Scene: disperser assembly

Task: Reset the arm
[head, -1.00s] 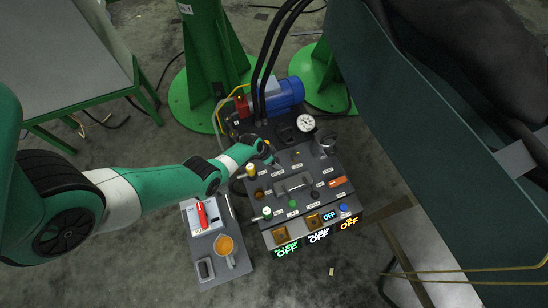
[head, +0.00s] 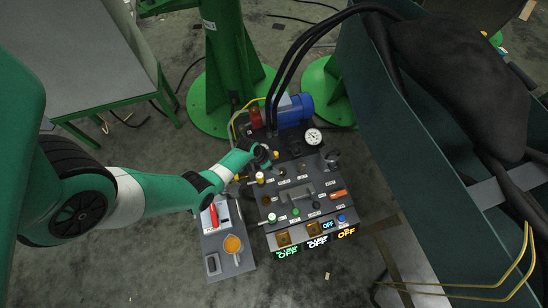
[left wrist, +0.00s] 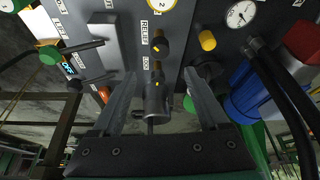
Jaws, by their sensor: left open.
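My left gripper (head: 268,158) is at the upper left part of a dark control panel (head: 320,205) in the head view. In the left wrist view, the left gripper (left wrist: 158,75) is open, with one finger on each side of a dark cylindrical fitting (left wrist: 157,100). I cannot tell whether the fingers touch it. A black knob (left wrist: 160,45) with a yellow mark sits just beyond the fitting, and a yellow cap (left wrist: 207,38) is to its right. My right gripper is not in view.
A green bench (head: 400,150) is at right.

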